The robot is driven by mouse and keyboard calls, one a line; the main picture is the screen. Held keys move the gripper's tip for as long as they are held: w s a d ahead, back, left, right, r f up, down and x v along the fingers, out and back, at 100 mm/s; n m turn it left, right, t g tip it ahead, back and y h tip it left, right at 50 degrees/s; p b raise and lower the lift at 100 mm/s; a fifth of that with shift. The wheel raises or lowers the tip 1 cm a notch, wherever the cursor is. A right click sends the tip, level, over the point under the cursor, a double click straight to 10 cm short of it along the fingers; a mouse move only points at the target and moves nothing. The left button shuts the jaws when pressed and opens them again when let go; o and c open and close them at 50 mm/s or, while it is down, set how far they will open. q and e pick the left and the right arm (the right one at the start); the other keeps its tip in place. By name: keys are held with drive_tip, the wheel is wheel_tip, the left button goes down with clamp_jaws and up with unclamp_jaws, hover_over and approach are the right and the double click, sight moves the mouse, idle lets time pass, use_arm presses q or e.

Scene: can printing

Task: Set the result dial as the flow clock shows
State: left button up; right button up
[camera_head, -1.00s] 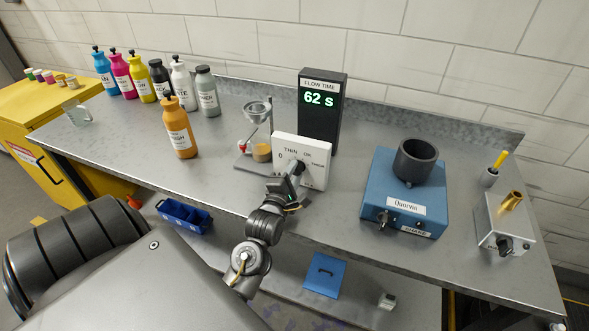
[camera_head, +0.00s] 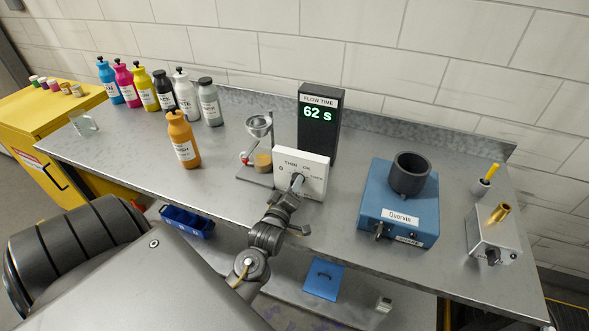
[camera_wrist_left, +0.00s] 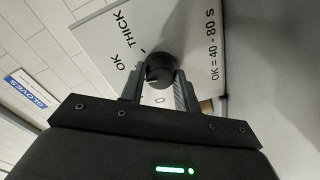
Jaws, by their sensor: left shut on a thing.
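The flow clock (camera_head: 319,135) is a tall dark box at the back of the bench, reading "62 s" in green. In front of it stands the white result dial plate (camera_head: 315,178). "THIN" and "OK" show in the head view. The wrist view of the plate (camera_wrist_left: 100,50) shows "OK", "THICK" and "OK = 40 - 80 s". My left gripper (camera_head: 296,184) is at the plate, shut on the round black knob (camera_wrist_left: 159,70), with one finger on each side. Which mark the knob points to cannot be told. My right gripper is out of view.
A small funnel stand (camera_head: 258,130) is left of the plate, near an orange bottle (camera_head: 182,140). Several ink bottles line the back left. A blue machine with a dark cup (camera_head: 402,205) and a grey box (camera_head: 492,238) stand right. Bench between plate and blue machine is clear.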

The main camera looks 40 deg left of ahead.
use_arm(q)
drive_tip(key=shift+m+p, duration=0.4)
drive_tip(key=shift+m, duration=0.6)
drive_tip(key=o, duration=1)
drive_tip(key=shift+c, duration=0.2)
drive_tip(key=shift+s+d+f, duration=0.1)
drive_tip(key=shift+s, duration=0.15)
drive_tip(key=b+v, duration=0.3)
drive_tip(key=v, duration=0.6)
drive_tip(key=shift+s+d, duration=0.25)
drive_tip(key=shift+s, duration=0.35)
